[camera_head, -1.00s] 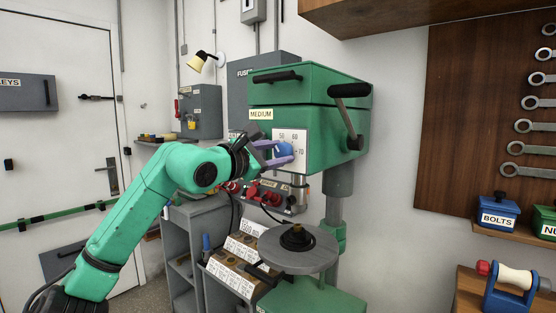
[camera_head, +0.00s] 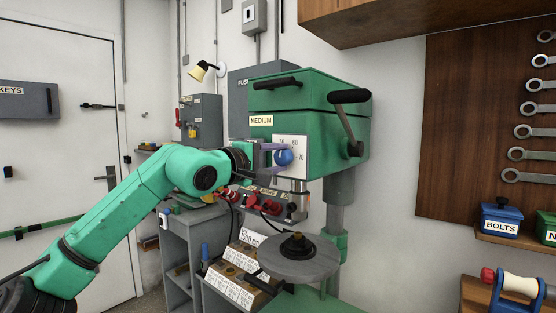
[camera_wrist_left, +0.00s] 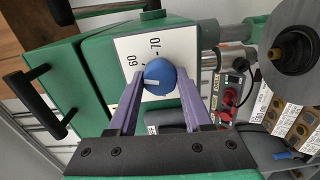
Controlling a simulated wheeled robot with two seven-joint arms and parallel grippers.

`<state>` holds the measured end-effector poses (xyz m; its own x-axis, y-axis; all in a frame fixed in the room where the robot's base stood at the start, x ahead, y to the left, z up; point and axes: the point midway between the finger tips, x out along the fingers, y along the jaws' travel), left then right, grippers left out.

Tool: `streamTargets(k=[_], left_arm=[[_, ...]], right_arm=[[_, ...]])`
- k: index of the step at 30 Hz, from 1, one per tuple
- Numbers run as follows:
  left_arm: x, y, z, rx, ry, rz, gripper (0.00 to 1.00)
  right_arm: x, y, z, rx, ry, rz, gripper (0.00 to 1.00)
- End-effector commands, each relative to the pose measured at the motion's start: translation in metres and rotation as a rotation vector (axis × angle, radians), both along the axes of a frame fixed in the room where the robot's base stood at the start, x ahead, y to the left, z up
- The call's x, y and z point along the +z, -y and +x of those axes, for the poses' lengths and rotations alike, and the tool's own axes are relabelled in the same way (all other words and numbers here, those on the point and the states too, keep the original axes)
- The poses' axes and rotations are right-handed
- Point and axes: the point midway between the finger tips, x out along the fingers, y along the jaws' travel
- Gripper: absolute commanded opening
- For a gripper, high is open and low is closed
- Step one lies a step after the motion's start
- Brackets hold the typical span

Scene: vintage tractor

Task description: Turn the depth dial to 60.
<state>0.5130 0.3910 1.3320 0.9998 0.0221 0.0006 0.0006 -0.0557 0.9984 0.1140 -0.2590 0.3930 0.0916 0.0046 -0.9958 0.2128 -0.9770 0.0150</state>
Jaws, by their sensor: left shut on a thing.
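The depth dial is a round blue knob (camera_head: 284,157) on a white scale plate (camera_head: 290,142) on the front of the green drill press head (camera_head: 310,95). My left gripper (camera_head: 279,152) is shut on the dial, with purple fingers on either side of it. In the left wrist view the dial (camera_wrist_left: 160,75) sits between the two fingertips (camera_wrist_left: 160,78). Its white pointer line is toward the left there, a little below the "60" label; "70" is near the plate's top. A finger covers part of the scale, so the exact reading is unclear. My right gripper is not in view.
A black-handled lever (camera_head: 348,115) is on the right of the press head. The round press table (camera_head: 299,258) is below the dial. Red controls (camera_head: 262,197) are close under my left gripper. A tool board (camera_head: 470,130) hangs at the right.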

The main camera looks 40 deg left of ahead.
Motion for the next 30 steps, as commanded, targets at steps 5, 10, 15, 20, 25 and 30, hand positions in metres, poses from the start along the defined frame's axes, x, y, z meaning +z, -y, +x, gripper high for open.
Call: streamTargets(k=[5,10,15,20,25,30], left_arm=[[-0.0001,0.0000,-0.0001,0.000,-0.004,0.124,0.00],[-0.0003,0.0000,0.0001,0.000,-0.006,0.207,0.00],[-0.0003,0.0001,0.0001,0.000,-0.007,0.255,0.00],[-0.0003,0.0002,0.0001,0.000,-0.007,0.271,0.00],[-0.0003,0.0002,0.0001,0.000,-0.007,0.273,0.00],[-0.0004,0.0003,0.0001,-0.001,-0.007,0.273,0.00]], right_arm=[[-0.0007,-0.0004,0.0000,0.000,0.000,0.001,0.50],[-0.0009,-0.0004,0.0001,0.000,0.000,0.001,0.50],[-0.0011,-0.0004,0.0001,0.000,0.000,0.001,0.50],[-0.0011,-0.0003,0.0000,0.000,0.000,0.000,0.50],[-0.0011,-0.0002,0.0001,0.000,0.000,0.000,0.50],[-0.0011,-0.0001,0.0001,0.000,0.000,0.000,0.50]])
